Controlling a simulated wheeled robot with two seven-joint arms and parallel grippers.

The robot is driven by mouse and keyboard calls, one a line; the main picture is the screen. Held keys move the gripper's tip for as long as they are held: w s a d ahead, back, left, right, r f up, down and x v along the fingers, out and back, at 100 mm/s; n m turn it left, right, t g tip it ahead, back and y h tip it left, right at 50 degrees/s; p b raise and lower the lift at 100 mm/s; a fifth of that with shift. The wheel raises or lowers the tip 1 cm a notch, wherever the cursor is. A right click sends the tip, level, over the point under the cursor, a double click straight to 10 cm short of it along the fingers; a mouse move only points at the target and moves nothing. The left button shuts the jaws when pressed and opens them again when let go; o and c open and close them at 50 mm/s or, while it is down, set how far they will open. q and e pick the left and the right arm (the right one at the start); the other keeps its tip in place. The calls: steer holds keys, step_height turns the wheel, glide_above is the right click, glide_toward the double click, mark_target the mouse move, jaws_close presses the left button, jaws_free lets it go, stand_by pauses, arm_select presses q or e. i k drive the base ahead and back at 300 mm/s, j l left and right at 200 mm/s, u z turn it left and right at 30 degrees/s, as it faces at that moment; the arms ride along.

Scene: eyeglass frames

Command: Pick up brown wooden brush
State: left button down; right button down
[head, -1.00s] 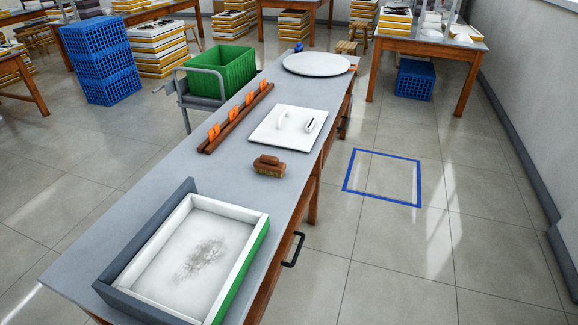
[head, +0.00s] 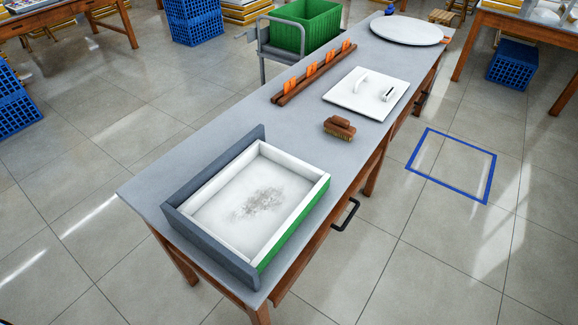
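The brown wooden brush (head: 340,128) lies on the grey workbench (head: 245,118), bristles down, near the bench's right edge. It sits between the white-lined tray (head: 318,182) and a white square board (head: 347,92). Nothing touches it. Neither of my grippers is in view.
The tray holds grey dust and has a grey wall at its left. A dark wooden rack (head: 322,74) with orange clips runs along the bench's left edge. A white round disc (head: 408,30) lies at the far end. A green crate (head: 308,24) stands on a cart behind.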

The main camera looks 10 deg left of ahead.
mark_target(338, 125)
steer(key=i+l+u, duration=0.15)
steer(key=u, duration=0.25)
steer(key=i+l+u, duration=0.1)
steer(key=u, duration=0.3)
steer(key=i+l+u, duration=0.1)
steer(key=l+u, duration=0.15)
steer(key=u, duration=0.15)
